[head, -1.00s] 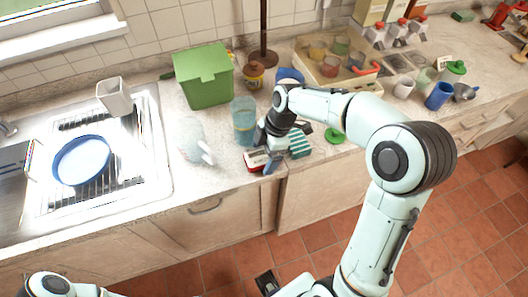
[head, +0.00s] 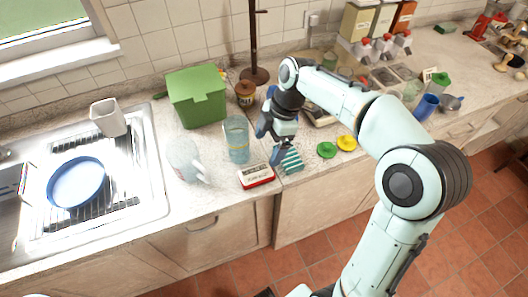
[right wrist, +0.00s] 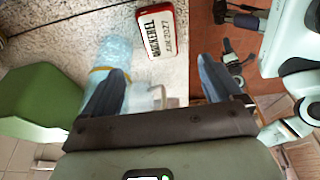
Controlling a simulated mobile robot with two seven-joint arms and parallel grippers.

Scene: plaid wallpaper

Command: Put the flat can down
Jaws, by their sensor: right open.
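The flat can (head: 256,177), red-sided with a pale label, lies flat on the counter near its front edge. In the right wrist view its label (right wrist: 155,30) reads "MACKEREL". My right gripper (head: 268,144) is open and empty, above and behind the can, apart from it. In the right wrist view its two fingers (right wrist: 160,75) are spread, with the can beyond them. A dark part at the head view's bottom edge may be my left gripper; its jaws cannot be made out.
A blue glass (head: 237,140) and a clear jug (head: 184,160) stand left of the can. A teal striped sponge (head: 291,161) lies close on its right, then green (head: 326,150) and yellow (head: 347,143) lids. A green bin (head: 197,98) stands behind; the sink is left.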

